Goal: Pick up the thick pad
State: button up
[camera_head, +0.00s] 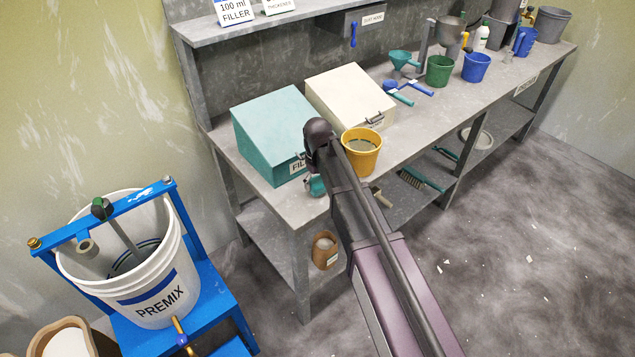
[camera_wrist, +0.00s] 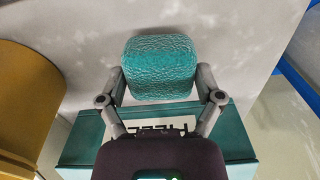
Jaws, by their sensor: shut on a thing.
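A thick, teal, crinkle-textured pad (camera_wrist: 160,68) sits between the two fingers of my gripper (camera_wrist: 161,84) in the wrist view. The fingers press on its left and right sides, so the gripper is shut on it. In the head view a small teal part of the pad (camera_head: 316,186) shows below my wrist, at the front edge of the bench by the teal box. My arm hides most of the gripper there. I cannot tell whether the pad touches the bench top.
A teal slant-lidded box (camera_head: 270,125), a cream box (camera_head: 345,95) and a yellow bucket (camera_head: 362,155) crowd close around my wrist on the grey bench (camera_head: 225,150). A white PREMIX pail (camera_head: 150,300) stands in a blue frame (camera_head: 215,300) at lower left. Floor at right is open.

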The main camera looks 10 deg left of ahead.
jog(key=shift+r+p, duration=0.65)
jog(key=shift+r, duration=0.25)
jog(key=s+d+r+p, duration=0.1)
jog(key=s+d, duration=0.2)
jog(key=s, duration=0.4)
jog(key=s+d+r+p, duration=0.1)
jog(key=s+d, duration=0.3)
jog(key=s, duration=0.3)
jog(key=shift+s, duration=0.2)
jog(key=shift+d+r, duration=0.1)
jog(key=o, duration=0.4)
jog(key=shift+c, duration=1.4)
jog(key=shift+w+d, duration=0.1)
